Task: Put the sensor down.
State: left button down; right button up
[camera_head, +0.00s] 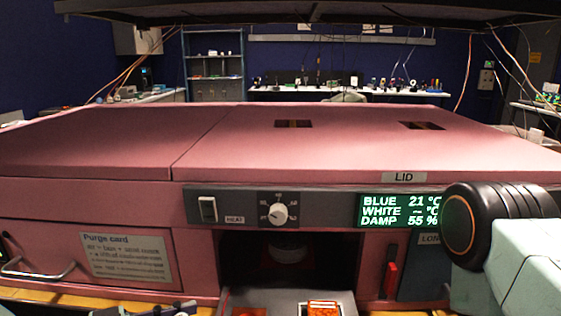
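I cannot make out a sensor in the head view. The pink foam enclosure (95,140) fills the middle, with a grey control strip holding a switch, a HEAT knob (278,213) and a green display (399,210). The display reads BLUE 21 °C, WHITE with a dash, DAMP 55 %. A dark opening below the strip holds a dim round object (289,250). My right arm comes in from the right, with a black round joint in front of the panel; its gripper is out of view. A dark grey piece at the bottom left edge may be my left gripper (146,311), mostly cut off.
A grey tray (275,297) juts out below the opening, with orange-red items (323,308) on it. A red handle (390,280) stands right of the opening. A purge card (126,258) and metal handle (38,273) are at left. The pink lid has two dark slots.

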pick_arm(q)
notch_tip(320, 180, down, 4)
jog(key=a+n+t+b, duration=0.1)
jog(key=a+b, duration=0.1)
jog(key=shift+y, duration=0.4)
jog(key=r+p, duration=0.2)
jog(key=p, duration=0.1)
jog(key=s+r+p, duration=0.1)
jog(key=r+p, duration=0.2)
jog(key=shift+r, duration=0.1)
